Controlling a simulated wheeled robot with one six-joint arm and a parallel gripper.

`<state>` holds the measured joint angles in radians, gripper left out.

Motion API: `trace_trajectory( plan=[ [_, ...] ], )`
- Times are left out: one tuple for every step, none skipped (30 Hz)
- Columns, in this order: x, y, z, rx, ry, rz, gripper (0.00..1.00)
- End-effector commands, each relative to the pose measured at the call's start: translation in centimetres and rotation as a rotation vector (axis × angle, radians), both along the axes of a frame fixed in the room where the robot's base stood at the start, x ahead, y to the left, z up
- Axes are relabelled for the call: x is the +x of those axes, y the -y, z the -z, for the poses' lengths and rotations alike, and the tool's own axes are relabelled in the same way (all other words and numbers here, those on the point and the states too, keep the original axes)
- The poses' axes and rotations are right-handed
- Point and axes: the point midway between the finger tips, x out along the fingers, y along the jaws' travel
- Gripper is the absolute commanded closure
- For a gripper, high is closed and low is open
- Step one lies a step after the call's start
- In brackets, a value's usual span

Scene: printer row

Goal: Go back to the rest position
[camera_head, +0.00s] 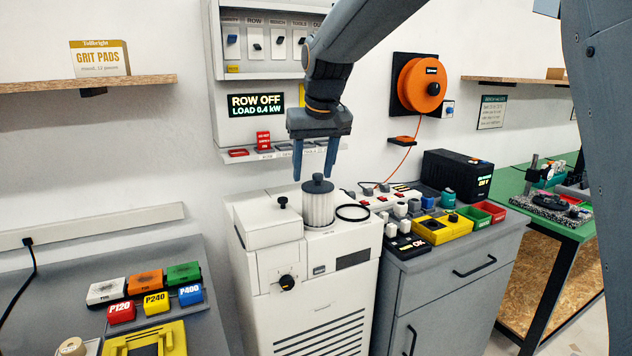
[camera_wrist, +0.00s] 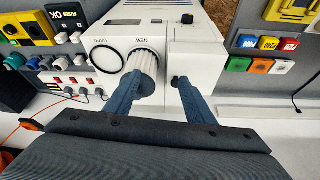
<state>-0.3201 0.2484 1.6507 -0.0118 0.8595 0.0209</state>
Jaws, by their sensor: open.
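My gripper (camera_head: 314,176) is open, its two fingers pointing down above the white machine (camera_head: 318,300). A white ribbed filter cartridge with a dark knobbed cap (camera_head: 318,208) stands upright on the machine's top, just below my fingers. In the wrist view the cartridge (camera_wrist: 147,62) shows beside one fingertip of my gripper (camera_wrist: 162,82), at the spot marked NEW. The fingers look empty. In the head view a small gap seems to lie between the fingertips and the cap.
A black ring (camera_head: 352,212) lies beside the cartridge. Behind are a wall panel with switches (camera_head: 262,45) and a sign reading ROW OFF (camera_head: 256,105). An orange reel (camera_head: 421,85) hangs right. Coloured grit blocks (camera_head: 145,285) lie left. A grey cabinet (camera_head: 455,290) stands right.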

Motion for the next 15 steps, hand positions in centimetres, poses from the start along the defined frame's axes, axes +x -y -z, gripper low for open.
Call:
trace_trajectory(
  plan=[
    [-1.3, 2.3, 2.2, -0.008, -0.025, 0.027, 0.51],
    [-2.2, 3.5, 3.5, -0.011, -0.038, 0.041, 0.51],
    [-3.5, 5.2, 5.3, -0.016, -0.057, 0.061, 0.51],
    [-4.5, 6.4, 6.6, -0.018, -0.069, 0.076, 0.51],
    [-5.6, 7.6, 7.9, -0.022, -0.083, 0.091, 0.51],
    [-7.2, 9.2, 9.6, -0.024, -0.101, 0.112, 0.51],
    [-8.5, 10.2, 10.8, -0.027, -0.114, 0.126, 0.51],
    [-9.8, 11.3, 12.0, -0.029, -0.128, 0.142, 0.51],
    [-11.6, 12.7, 13.6, -0.031, -0.145, 0.16, 0.51],
    [-13.1, 13.7, 14.7, -0.033, -0.159, 0.175, 0.51],
    [-14.5, 14.6, 15.8, -0.034, -0.171, 0.189, 0.51],
    [-16.5, 15.7, 17.1, -0.036, -0.187, 0.208, 0.51],
    [-17.9, 16.4, 18.1, -0.037, -0.2, 0.22, 0.51],
    [-19.3, 17.1, 19.0, -0.037, -0.212, 0.233, 0.51],
    [-21.1, 17.8, 19.9, -0.038, -0.225, 0.247, 0.51]
  ],
)
